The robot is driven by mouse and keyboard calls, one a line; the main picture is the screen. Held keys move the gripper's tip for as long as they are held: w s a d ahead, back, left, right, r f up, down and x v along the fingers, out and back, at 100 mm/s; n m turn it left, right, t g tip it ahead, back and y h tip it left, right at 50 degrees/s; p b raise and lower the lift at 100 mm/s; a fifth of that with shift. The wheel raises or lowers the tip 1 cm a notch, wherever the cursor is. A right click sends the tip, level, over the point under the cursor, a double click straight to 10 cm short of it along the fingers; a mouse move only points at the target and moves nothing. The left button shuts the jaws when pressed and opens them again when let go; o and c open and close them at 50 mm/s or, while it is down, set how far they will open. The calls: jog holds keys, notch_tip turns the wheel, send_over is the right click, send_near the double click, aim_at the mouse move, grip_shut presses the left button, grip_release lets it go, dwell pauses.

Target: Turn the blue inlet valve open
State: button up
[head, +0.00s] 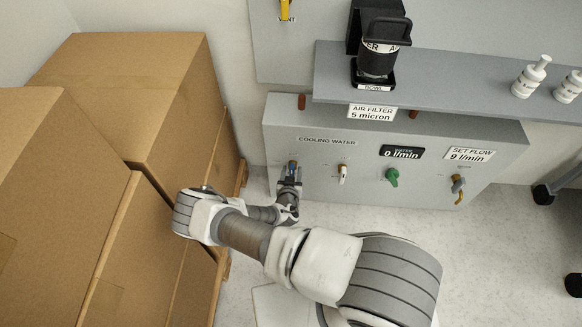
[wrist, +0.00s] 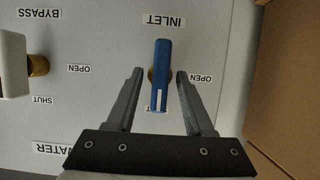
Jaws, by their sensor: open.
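The blue inlet valve handle (wrist: 161,62) is on the grey panel under the upside-down INLET label in the wrist view. It stands upright in that picture, its white-marked end covering most of a small label; an OPEN label (wrist: 201,78) sits to its right. My gripper (wrist: 158,75) is open, one finger on each side of the handle, with visible gaps. In the head view my gripper (head: 289,184) is at the panel's left valve and hides most of it; a bit of the blue handle (head: 292,165) shows.
A white bypass handle (head: 343,174) is right of the inlet in the head view. Cardboard boxes (head: 130,95) stand close on the left. A grey shelf (head: 450,85) overhangs the panel (head: 290,128).

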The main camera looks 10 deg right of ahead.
jog(key=shift+w, duration=0.1)
dwell(0.3)
grip_shut()
dwell(0.4)
jog(key=shift+w+a+n+h, duration=0.1)
jog(key=shift+w+n+h, duration=0.05)
jog(key=shift+n+h, duration=0.8)
jog(key=n+h, duration=0.1)
jog(key=n, duration=0.1)
jog(key=n+h, duration=0.1)
jog(key=n, duration=0.1)
jog(key=shift+a+f+g, duration=0.1)
jog(key=shift+f+g, duration=0.05)
jog(key=shift+g, duration=0.15)
jog(key=n+h, duration=0.2)
jog(key=n, duration=0.1)
jog(key=shift+f+n, duration=0.1)
jog(key=shift+n, duration=0.15)
jog(key=shift+w+a+f+n+t+h, duration=0.1)
jog(key=shift+n+t+h, duration=0.3)
jog(key=shift+n, duration=0.6)
jog(key=shift+a+f+n+t+h, duration=0.1)
jog(key=shift+n+t+h, duration=0.3)
jog(key=shift+n, duration=0.6)
